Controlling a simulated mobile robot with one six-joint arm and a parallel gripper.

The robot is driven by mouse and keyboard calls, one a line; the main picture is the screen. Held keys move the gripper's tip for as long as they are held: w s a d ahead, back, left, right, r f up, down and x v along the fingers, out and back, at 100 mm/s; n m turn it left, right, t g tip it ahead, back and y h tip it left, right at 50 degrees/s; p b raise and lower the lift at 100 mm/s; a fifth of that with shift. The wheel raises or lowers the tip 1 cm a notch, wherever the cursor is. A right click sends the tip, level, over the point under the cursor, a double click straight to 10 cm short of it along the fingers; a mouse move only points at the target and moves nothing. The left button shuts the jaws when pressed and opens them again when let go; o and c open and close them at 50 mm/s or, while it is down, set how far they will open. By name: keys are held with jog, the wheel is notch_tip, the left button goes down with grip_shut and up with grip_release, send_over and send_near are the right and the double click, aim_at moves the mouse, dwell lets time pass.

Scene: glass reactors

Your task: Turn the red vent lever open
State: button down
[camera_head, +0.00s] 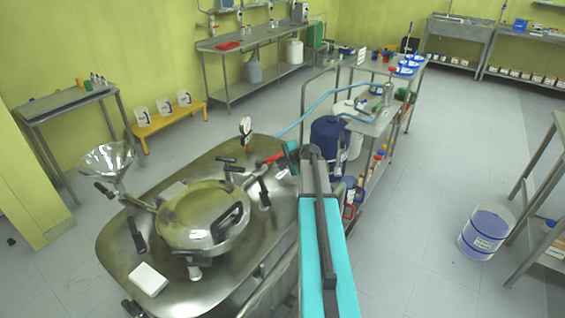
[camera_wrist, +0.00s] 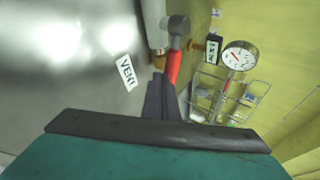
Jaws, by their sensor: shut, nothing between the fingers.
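The red vent lever (camera_wrist: 174,67) shows in the wrist view as a short red handle hanging from a grey metal valve end, beside a white VENT label (camera_wrist: 126,72). In the head view the lever (camera_head: 271,158) is a small red bar on the reactor lid's far right part. My gripper (camera_wrist: 160,82) is shut and empty. Its dark fingertips lie just left of the red handle's lower end and overlap it in the picture; I cannot tell whether they touch. In the head view my teal wrist is right of the lever, and the fingertips are hard to make out.
A round dial gauge (camera_head: 245,127) stands up behind the lever; it also shows in the wrist view (camera_wrist: 240,56). A trolley (camera_head: 372,122) with a blue drum stands close on the right.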

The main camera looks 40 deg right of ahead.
aim_at(278, 156)
jog(key=shift+d+f, duration=0.1)
dwell(0.3)
jog(key=shift+w+d+f+n+y+b, duration=0.15)
jog(key=shift+w+d+n+y+b, duration=0.3)
jog(key=shift+b, duration=0.65)
jog(key=shift+w+d+n+y+b, duration=0.2)
jog(key=shift+w+n+y+b, duration=0.5)
jog(key=shift+n+b, duration=0.35)
jog(key=shift+w+d+r+y+b, duration=0.15)
jog(key=shift+w+r+y+b, duration=0.1)
jog(key=shift+w+b, duration=0.4)
jog(key=shift+s, duration=0.1)
jog(key=shift+s+f, duration=0.15)
jog(key=shift+s, duration=0.2)
jog(key=s, duration=0.2)
jog(key=s+b, duration=0.1)
jog(key=shift+d+f, duration=0.25)
jog(key=shift+d, duration=0.15)
jog(key=d+b+v, duration=0.1)
jog(key=b+v, duration=0.1)
jog(key=v, duration=0.8)
jog(key=shift+d, duration=0.15)
